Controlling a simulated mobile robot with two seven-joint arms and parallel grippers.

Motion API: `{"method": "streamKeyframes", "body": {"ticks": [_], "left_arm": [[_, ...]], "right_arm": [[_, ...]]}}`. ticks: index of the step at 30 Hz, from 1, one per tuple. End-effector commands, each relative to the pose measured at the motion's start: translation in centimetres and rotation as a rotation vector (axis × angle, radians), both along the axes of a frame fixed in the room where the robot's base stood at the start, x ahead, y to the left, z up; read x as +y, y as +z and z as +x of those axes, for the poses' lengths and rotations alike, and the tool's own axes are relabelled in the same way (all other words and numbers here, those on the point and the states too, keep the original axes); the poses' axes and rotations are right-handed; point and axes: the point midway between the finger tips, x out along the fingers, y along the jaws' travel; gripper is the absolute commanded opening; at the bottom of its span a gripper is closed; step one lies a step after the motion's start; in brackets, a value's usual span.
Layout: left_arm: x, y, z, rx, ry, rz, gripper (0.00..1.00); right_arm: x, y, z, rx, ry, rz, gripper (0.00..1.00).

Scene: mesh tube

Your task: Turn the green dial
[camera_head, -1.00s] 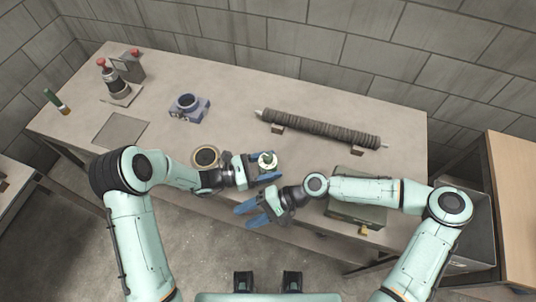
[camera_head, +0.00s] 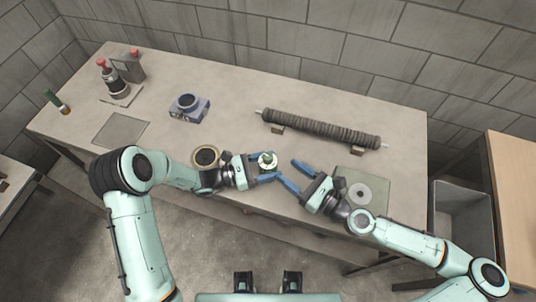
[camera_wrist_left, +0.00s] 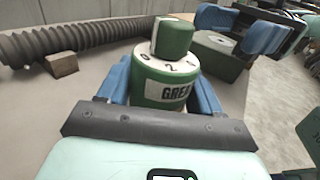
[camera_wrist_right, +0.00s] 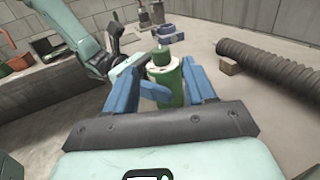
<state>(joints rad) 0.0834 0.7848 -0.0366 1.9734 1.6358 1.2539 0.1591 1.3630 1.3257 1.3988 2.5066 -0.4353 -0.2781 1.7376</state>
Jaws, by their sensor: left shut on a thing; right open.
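The green dial (camera_wrist_left: 174,38) is a green knob with a white line on top of a round green-and-white base (camera_wrist_left: 162,85) marked with numbers and a "GREEN" label, partly cut off. It stands upright near the table's front edge, and shows small in the head view (camera_head: 267,160). My left gripper (camera_head: 267,165) is shut on the base, one blue finger on each side. My right gripper (camera_head: 288,174) is open to the right of the base, its blue fingers pointing at it. In the right wrist view the dial (camera_wrist_right: 162,55) appears between the right fingers, ahead of them; contact is not clear.
A ribbed hose (camera_head: 320,127) lies on small blocks behind. A green box with a round disc (camera_head: 360,192) stands right of the right gripper. A blue-grey device (camera_head: 189,107) and a round ring-topped item (camera_head: 206,155) are at left. The table middle is fairly clear.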

Motion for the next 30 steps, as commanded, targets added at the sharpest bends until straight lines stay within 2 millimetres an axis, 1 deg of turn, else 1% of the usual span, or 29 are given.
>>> {"method": "streamKeyframes", "body": {"ticks": [1,3,9,12,18,27,28,29,30], "left_arm": [[0.0,0.0,0.0,-0.001,0.0,-0.001,0.29],[0.0,0.0,0.0,-0.001,0.0,-0.001,0.29],[0.0,0.0,0.0,-0.001,0.0,-0.001,0.29],[0.0,0.0,0.0,-0.001,0.0,-0.001,0.29],[0.0,0.0,0.0,-0.001,0.0,-0.001,0.29],[0.0,0.0,0.0,-0.001,0.0,-0.001,0.29],[0.0,0.0,0.0,-0.001,0.0,-0.001,0.29],[0.0,0.0,0.0,-0.001,0.0,-0.001,0.29],[0.0,0.0,0.0,-0.001,0.0,-0.001,0.29]], "right_arm": [[1.0,0.0,0.6,-0.002,0.007,-0.001,0.55],[2.0,0.0,1.4,-0.003,0.007,-0.003,0.55],[4.6,0.0,3.7,-0.002,0.006,-0.003,0.55],[5.6,0.0,4.6,-0.001,0.004,-0.002,0.55],[6.7,-0.1,5.6,0.0,0.001,-0.003,0.55],[6.8,-0.1,5.7,0.001,0.001,-0.002,0.55],[6.8,-0.1,5.7,0.001,0.001,-0.002,0.48],[6.8,-0.1,5.7,0.001,0.001,-0.002,0.38],[6.8,-0.1,5.7,0.001,0.002,-0.002,0.25]]}}
